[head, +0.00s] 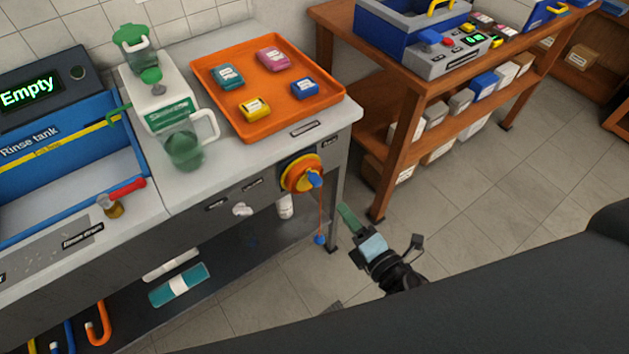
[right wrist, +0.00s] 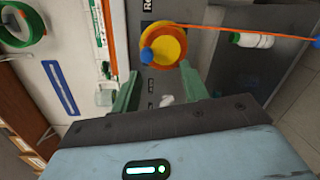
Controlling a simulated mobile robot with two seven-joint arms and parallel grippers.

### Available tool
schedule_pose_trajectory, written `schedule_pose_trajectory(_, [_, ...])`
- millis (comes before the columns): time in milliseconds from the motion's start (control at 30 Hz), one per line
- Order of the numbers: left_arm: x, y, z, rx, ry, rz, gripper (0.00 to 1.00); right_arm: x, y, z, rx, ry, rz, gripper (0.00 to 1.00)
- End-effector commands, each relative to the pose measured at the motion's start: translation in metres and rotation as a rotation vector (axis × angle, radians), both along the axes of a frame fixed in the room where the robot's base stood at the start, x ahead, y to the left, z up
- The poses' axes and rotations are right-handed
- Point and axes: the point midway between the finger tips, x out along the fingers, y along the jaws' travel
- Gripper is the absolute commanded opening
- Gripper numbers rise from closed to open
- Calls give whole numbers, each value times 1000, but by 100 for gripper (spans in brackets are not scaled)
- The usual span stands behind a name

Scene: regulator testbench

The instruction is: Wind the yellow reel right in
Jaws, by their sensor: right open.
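The yellow reel (head: 302,174), with an orange rim, is mounted on the front of the grey bench near its right corner. A blue knob (head: 315,180) sits on its face. An orange cord (head: 321,215) hangs from it to a blue ball (head: 320,239), well below the reel. In the right wrist view the reel (right wrist: 170,46) is just beyond the fingertips, with the cord running right. My right gripper (head: 351,220) is open and empty, right of and below the reel; its green fingers (right wrist: 160,84) are apart from it. My left gripper is out of view.
An orange tray (head: 212,62) with several coloured boxes and a green-white machine (head: 160,95) stand on the bench. A blue rinse tank (head: 60,160) is at left. A wooden shelf table (head: 395,135) stands right. Floor (head: 500,160) between is clear.

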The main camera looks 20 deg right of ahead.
Motion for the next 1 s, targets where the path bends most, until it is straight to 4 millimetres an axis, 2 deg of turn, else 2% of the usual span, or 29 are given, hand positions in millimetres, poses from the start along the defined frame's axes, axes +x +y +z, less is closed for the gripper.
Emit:
schedule_pose_trajectory(100, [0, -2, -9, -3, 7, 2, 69, 20, 11, 7, -188, -111, 59, 44])
schedule_pose_trajectory(233, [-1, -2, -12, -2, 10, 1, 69, 29, 17, 14, -286, -170, 87, 44])
schedule_pose_trajectory(533, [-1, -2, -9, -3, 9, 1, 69, 38, 20, 17, -301, -179, 90, 44])
schedule_pose_trajectory(1000, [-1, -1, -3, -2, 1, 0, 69, 96, 41, 17, -297, -179, 87, 44])
